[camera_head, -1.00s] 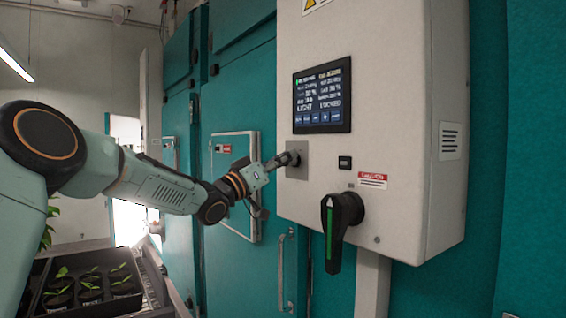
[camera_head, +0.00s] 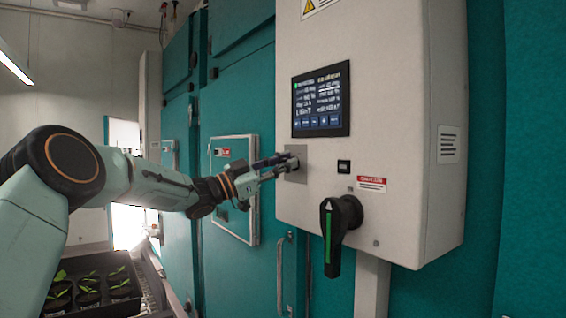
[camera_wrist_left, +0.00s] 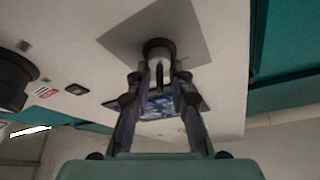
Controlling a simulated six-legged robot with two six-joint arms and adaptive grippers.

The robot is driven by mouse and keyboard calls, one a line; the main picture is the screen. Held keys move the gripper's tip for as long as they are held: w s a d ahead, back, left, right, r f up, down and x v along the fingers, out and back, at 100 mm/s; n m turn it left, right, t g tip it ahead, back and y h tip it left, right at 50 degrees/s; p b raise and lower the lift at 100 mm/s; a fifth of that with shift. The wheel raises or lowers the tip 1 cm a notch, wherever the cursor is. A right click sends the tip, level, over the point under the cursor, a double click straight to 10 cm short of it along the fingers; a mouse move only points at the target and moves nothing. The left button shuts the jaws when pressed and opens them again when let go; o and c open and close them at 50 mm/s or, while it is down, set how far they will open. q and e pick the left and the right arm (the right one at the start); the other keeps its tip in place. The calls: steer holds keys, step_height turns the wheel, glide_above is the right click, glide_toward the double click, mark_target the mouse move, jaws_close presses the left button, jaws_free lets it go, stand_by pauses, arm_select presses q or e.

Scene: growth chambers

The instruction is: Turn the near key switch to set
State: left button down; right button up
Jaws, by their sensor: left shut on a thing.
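The key switch sits on a square grey plate (camera_head: 296,164) on the front of the white control box, below its screen. In the left wrist view the key switch (camera_wrist_left: 158,50) shows as a dark round collar with a light key part on the grey plate (camera_wrist_left: 185,30). My left gripper (camera_head: 284,165) has its fingertips at the switch. In the left wrist view the fingers of my left gripper (camera_wrist_left: 159,80) are on both sides of the key, shut on it. The fingers hide part of the key, and its set marking cannot be read. My right gripper is not in view.
The white control box (camera_head: 400,120) carries a screen (camera_head: 321,100), a small black button (camera_head: 344,166) and a black rotary handle (camera_head: 341,225) with a green stripe below right of the switch. Potted seedlings (camera_head: 90,290) stand in a tray at lower left.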

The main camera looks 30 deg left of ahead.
arm_select(q)
steer(key=shift+m, duration=0.3)
steer(key=shift+f, duration=0.1)
steer(key=c, duration=1.5)
jaws_free()
steer(key=v, duration=1.2)
steer(key=shift+a, duration=0.1)
